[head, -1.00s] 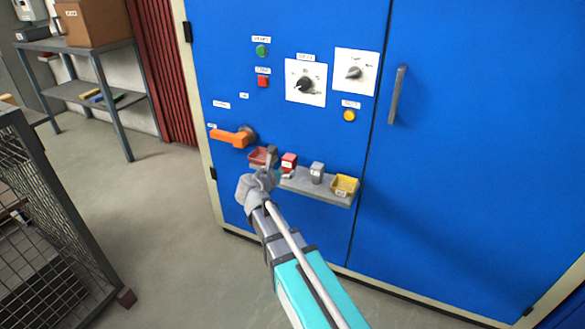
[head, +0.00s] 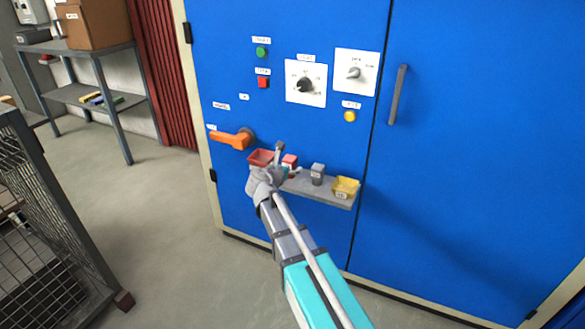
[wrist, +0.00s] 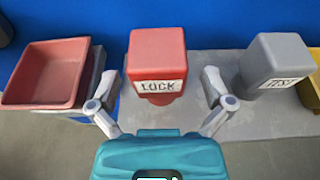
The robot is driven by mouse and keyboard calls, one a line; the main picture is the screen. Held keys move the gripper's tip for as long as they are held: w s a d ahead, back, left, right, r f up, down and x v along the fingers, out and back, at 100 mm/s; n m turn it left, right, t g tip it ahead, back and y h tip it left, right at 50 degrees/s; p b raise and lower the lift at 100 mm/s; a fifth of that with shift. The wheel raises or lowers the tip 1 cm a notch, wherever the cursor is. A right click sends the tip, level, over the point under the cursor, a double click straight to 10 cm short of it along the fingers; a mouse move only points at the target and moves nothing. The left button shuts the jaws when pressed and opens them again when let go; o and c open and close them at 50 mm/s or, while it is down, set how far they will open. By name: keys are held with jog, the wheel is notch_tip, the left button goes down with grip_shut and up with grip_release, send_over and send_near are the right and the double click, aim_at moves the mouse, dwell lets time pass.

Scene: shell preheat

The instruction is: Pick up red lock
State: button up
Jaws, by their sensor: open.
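The red lock (wrist: 156,58) is a block with a white LOCK label, standing upright on the grey shelf (wrist: 215,127) of the blue cabinet. In the head view the lock (head: 290,160) is partly hidden behind my gripper (head: 282,163). In the wrist view my gripper (wrist: 160,106) is open, one finger to the lower left of the lock and one to its lower right. The lock's lower part lies between and just ahead of the fingertips. I see no clear contact.
A red tray (wrist: 48,75) is left of the lock. A grey TEST block (wrist: 275,65) stands close on its right, with a yellow tray (head: 345,187) beyond. An orange handle (head: 232,138) juts out above left. The blue cabinet door (head: 300,30) rises behind the shelf.

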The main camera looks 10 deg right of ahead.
jog(key=shift+b+x, duration=0.3)
jog(key=shift+x, duration=1.2)
jog(key=c, duration=1.2)
